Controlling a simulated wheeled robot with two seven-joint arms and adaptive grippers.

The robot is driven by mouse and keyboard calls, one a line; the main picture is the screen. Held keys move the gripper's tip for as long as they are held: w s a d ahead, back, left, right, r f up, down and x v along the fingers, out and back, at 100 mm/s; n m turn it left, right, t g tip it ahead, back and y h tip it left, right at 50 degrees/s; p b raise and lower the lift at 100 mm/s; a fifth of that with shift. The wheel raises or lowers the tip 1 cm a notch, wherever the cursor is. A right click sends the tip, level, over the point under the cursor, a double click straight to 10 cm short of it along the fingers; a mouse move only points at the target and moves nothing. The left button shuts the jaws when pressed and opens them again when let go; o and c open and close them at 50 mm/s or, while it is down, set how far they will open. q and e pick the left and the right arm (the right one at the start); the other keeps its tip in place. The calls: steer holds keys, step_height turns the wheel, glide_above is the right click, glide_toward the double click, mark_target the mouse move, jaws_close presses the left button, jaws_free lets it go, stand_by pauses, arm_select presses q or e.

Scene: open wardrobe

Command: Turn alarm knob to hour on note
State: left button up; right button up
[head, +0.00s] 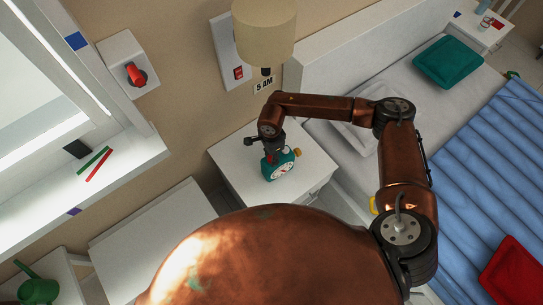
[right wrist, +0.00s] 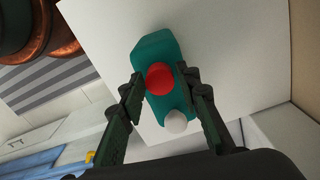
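The teal alarm clock (head: 283,171) stands on the white nightstand (head: 237,157), its white dial facing up towards the head camera. A yellow knob (head: 297,152) shows at its right side. In the right wrist view, a round red knob (right wrist: 159,78) and a white ball-shaped knob (right wrist: 176,122) sit on the teal body (right wrist: 152,48). My right gripper (right wrist: 163,80) is open, with its fingers on either side of the red knob; contact is unclear. The note (head: 264,85) on the wall reads "5 AM". My left gripper is out of view.
A lamp (head: 264,32) hangs above the note, beside a wall plate with a red switch (head: 238,73). The bed (head: 405,90) is to the right. A red wall knob (head: 136,74) and a window sill (head: 120,160) are left. The nightstand top around the clock is clear.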

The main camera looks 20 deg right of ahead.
steer(key=shift+o, duration=1.2)
step_height(320, 180, up, 12)
